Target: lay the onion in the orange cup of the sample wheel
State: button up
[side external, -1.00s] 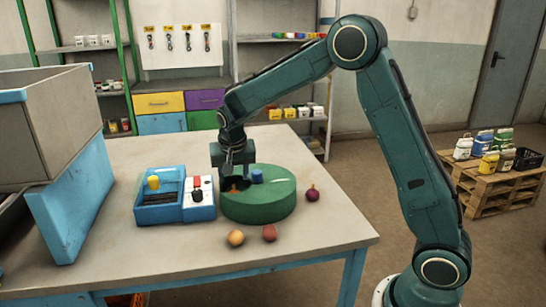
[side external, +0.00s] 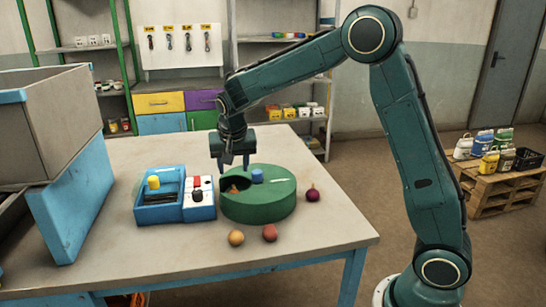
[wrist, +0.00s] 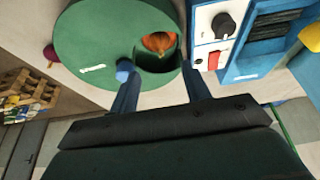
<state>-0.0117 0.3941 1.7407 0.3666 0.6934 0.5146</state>
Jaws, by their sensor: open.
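The sample wheel is a green drum (side external: 268,208) with one dark round opening in its top; the wrist view shows it too (wrist: 90,45). In the opening lies an orange-brown thing with a pointed top, which looks like the onion (wrist: 158,42); in the side view it shows as a small orange tip (side external: 233,188). Orange shows around it, but I cannot clearly tell cup from onion. My gripper (side external: 233,168) is open and empty above the opening, fingers pointing down. In the wrist view its fingers (wrist: 157,82) stand apart at the opening's near side.
A blue knob (side external: 257,176) stands up from the wheel beside the opening. A control box (side external: 199,198) and blue tray (side external: 160,207) stand close left. A purple bulb (side external: 312,194), a yellow-orange ball (side external: 236,238) and a reddish ball (side external: 270,232) lie on the table.

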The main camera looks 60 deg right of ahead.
jog(key=s+a+r+n+t+y, duration=0.1)
jog(key=s+a+r+n, duration=0.15)
jog(key=s, duration=0.55)
jog(key=s+a+r+n+y, duration=0.1)
jog(key=s+r+n, duration=0.1)
jog(key=s+r, duration=0.35)
jog(key=s+a+r+n+t, duration=0.1)
jog(key=s+a+r+n, duration=0.1)
jog(key=s, duration=0.7)
jog(key=s+a+f+n+y, duration=0.1)
jog(key=s+n, duration=0.1)
jog(key=s, duration=0.7)
jog(key=shift+s+a+f, duration=0.3)
jog(key=shift+f, duration=0.1)
